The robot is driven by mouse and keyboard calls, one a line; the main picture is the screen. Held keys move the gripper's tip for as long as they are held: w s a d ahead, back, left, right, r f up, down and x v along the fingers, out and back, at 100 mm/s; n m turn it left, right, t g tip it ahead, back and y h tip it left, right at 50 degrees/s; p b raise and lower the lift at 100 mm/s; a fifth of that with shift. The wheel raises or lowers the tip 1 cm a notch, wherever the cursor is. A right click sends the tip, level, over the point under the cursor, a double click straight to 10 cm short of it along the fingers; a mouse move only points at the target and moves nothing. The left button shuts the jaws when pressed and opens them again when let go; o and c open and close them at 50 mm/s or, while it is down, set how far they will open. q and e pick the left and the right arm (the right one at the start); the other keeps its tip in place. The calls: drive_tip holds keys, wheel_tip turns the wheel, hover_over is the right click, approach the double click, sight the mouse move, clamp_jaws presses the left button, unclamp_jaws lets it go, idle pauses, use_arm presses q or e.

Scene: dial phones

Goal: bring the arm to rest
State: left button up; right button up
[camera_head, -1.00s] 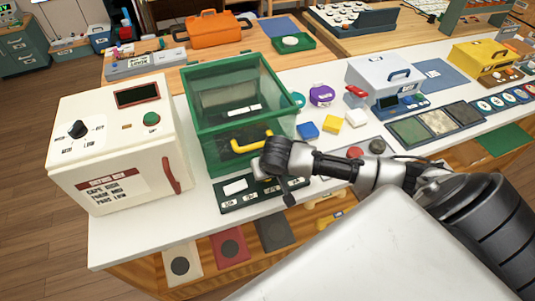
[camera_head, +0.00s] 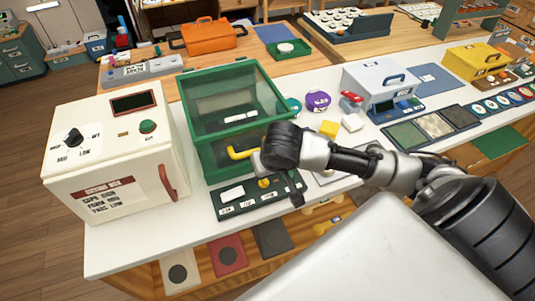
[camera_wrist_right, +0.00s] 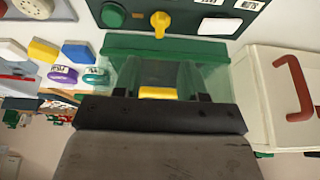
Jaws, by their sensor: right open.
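My right arm comes in from the right in the head view. Its gripper (camera_head: 258,163) is in front of the green-framed clear box (camera_head: 198,120), beside the yellow handle (camera_head: 238,153). The arm hides part of the box's front. In the right wrist view the gripper (camera_wrist_right: 162,95) is open, with its two dark fingers apart. The yellow handle (camera_wrist_right: 157,92) shows between them in the picture; I cannot tell how far off it is. My left gripper is in neither view.
A white oven-like box (camera_head: 110,150) stands left of the green box. A dark green panel (camera_head: 232,212) with a yellow knob (camera_head: 264,183) lies in front. A yellow block (camera_head: 329,128), purple item (camera_head: 317,101) and grey-blue case (camera_head: 380,85) stand to the right.

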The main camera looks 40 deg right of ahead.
drive_tip(key=shift+s+r, duration=0.1)
drive_tip(key=shift+r, duration=0.15)
idle(0.3)
